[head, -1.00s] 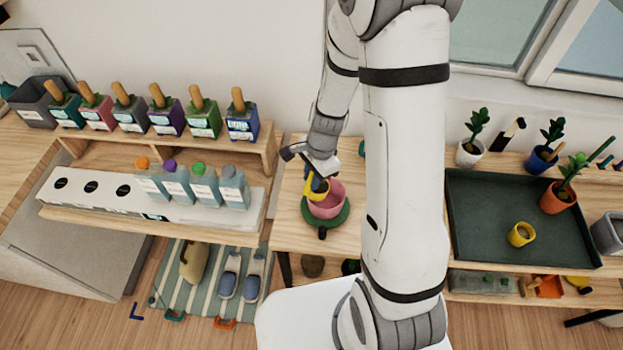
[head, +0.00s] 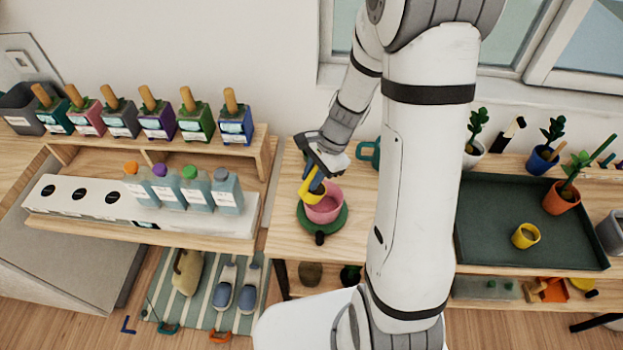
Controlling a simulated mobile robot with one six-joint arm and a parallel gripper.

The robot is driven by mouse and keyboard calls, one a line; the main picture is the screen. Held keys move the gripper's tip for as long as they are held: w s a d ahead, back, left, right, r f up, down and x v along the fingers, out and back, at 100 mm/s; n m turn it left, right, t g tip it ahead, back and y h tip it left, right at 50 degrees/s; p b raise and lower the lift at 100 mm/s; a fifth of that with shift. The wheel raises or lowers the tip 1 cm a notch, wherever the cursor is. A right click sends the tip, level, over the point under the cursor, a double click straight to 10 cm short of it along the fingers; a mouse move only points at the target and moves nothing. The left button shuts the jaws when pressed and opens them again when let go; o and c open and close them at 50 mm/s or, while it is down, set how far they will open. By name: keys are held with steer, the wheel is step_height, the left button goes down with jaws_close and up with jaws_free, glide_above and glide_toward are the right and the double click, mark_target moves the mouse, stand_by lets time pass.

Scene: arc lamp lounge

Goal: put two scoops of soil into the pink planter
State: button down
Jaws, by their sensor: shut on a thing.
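The pink planter (head: 325,210) stands upright on a round green stand (head: 338,222) on the middle wooden table. My gripper (head: 318,172) is above the planter's back-left side, shut on a yellow scoop (head: 307,187) with a blue part showing beside it. The scoop is tilted at the planter's left rim; I cannot tell whether it touches the rim. The contents of the scoop and the planter are too small to make out. Several coloured bags (head: 194,121) with wooden handles stand in a row on the left shelf.
A teal mug-like vessel (head: 370,153) stands behind the planter, partly hidden by my arm. Several capped bottles (head: 196,190) stand at the left. A dark green tray (head: 486,215) at the right holds a yellow pot (head: 526,236) and an orange potted plant (head: 561,198). Bare tabletop (head: 285,215) lies left of the planter.

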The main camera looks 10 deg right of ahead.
steer(key=shift+w+d+f+g+y+b, duration=0.1)
steer(key=shift+w+d+g+y+b, duration=0.1)
steer(key=shift+d+y+b, duration=0.7)
steer(key=shift+w+d+f+g+y+b, duration=0.15)
steer(key=shift+d+y+b, duration=0.35)
steer(key=shift+y, duration=0.8)
steer(key=shift+w+d+f+g+y+b, duration=0.15)
steer(key=shift+d+y+b, duration=0.25)
steer(key=shift+y, duration=0.5)
steer(key=shift+d+f+g+y+b, duration=0.25)
steer(key=shift+d+y, duration=0.25)
steer(key=shift+y, duration=0.4)
steer(key=shift+w+d+f+g+y+b, duration=0.2)
steer(key=shift+d+y+b, duration=0.25)
steer(key=shift+y, duration=0.45)
steer(key=shift+s, duration=0.1)
steer(key=shift+r, duration=0.1)
